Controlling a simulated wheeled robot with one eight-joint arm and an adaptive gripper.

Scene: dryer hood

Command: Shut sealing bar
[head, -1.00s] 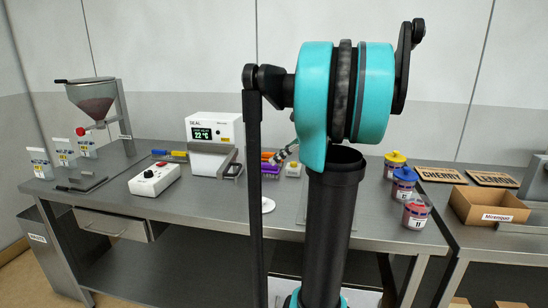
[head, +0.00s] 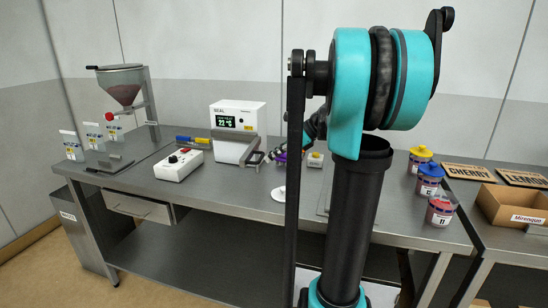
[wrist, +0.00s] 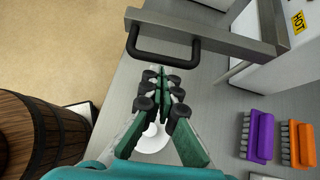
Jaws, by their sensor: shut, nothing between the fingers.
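The sealer is a white box (head: 237,118) with a lit display, standing on the steel bench. Its sealing bar (wrist: 225,30) is a grey metal bar across the sealer's front, with a black loop handle (wrist: 165,52) at its end. The handle also shows in the head view (head: 253,157), sticking out from the sealer's right front. The bar stands out from the white body in the wrist view. My gripper (wrist: 163,80) is shut and empty, its tips just short of the handle; I cannot tell if they touch. In the head view my arm partly hides the gripper.
A purple block (wrist: 261,136) and an orange block (wrist: 302,144) lie beside the sealer. A white control box (head: 179,165) stands to its left. A white disc (wrist: 153,138) lies under my gripper. A wooden barrel (wrist: 40,130) stands on the floor off the bench.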

